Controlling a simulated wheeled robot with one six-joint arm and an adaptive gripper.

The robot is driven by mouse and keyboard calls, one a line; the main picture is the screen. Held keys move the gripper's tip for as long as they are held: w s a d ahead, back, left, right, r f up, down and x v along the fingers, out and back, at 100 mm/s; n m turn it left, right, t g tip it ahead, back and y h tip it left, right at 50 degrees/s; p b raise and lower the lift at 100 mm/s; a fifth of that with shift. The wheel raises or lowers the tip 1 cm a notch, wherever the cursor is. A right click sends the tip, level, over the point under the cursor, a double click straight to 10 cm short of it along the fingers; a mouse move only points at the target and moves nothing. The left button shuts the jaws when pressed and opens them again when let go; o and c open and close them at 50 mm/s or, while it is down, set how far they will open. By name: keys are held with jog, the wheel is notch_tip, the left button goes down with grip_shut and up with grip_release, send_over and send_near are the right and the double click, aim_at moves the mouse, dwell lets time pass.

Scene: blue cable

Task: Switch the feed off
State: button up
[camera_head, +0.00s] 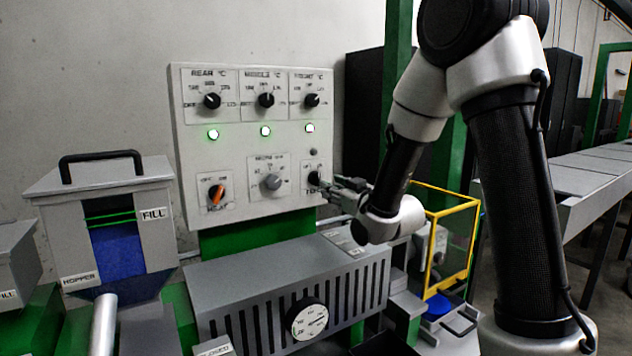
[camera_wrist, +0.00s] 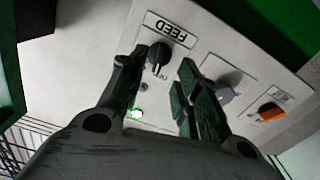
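The feed knob is a black rotary knob on the control panel's lower right. In the head view the feed knob (camera_head: 314,178) is partly hidden by my gripper (camera_head: 338,187), which is at the panel's right edge. In the wrist view the feed knob (camera_wrist: 158,57) shows under an upside-down FEED label (camera_wrist: 170,29). My gripper (camera_wrist: 158,78) is open there, one finger on each side of the knob in the picture. No grip on the knob shows. I cannot read the knob's setting with certainty.
The panel (camera_head: 244,157) also holds a grey knob (camera_head: 272,182), an orange knob (camera_head: 216,194), three upper black dials and green-lit lamps. A vented grey housing (camera_head: 290,275) with a gauge (camera_head: 308,320) lies below. A yellow-framed guard (camera_head: 450,240) stands at right.

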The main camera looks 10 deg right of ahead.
aim_at(317, 178)
jog(key=x, duration=0.7)
grip_shut()
